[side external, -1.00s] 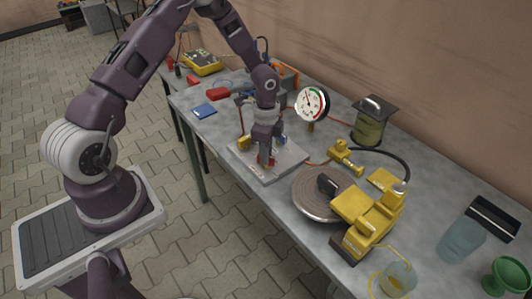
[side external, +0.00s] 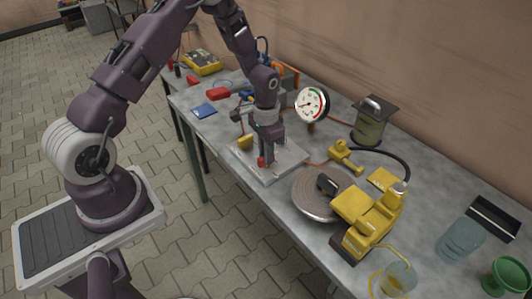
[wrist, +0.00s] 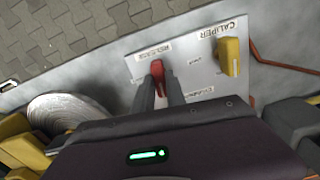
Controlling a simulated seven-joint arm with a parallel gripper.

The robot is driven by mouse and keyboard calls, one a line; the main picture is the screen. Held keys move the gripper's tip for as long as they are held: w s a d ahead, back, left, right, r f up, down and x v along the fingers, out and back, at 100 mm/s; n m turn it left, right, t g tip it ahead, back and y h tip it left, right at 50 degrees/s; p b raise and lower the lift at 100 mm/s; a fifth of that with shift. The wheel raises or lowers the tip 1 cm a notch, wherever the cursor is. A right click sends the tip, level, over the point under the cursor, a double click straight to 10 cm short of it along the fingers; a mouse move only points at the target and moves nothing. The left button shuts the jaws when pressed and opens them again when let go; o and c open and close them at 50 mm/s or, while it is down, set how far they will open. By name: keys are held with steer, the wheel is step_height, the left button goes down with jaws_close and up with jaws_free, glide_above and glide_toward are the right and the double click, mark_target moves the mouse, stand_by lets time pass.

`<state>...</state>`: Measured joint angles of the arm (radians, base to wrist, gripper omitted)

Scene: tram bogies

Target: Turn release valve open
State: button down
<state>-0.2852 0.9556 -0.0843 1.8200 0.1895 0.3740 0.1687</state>
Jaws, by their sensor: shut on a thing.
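The release valve's red handle (wrist: 157,69) stands on a pale panel plate (wrist: 200,62), beside a label reading RELEASE. My gripper (wrist: 160,84) has its fingers around this handle and is shut on it. In the side external view my gripper (side external: 265,152) points down at the plate (side external: 290,163), with a bit of the red handle (side external: 262,161) showing at its tips. A yellow lever (wrist: 229,57) by the CALIPER label stands right of the red handle in the wrist view. My fingers partly hide the handle.
A round dial gauge (side external: 310,105) stands behind the plate. A grey disc (side external: 316,193) and a yellow caliper unit (side external: 370,215) lie to its right. A blue pad (side external: 204,110) and a red-ended tool (side external: 219,93) lie to the left. The bench's front edge is close to the plate.

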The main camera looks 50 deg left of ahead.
steer(key=shift+n, duration=0.5)
stand_by(0.3)
steer(key=c, duration=1.4)
jaws_free()
steer(key=shift+o, duration=0.2)
step_height(320, 180, up, 7)
steer(key=shift+r, duration=0.1)
steer(key=shift+r, duration=0.1)
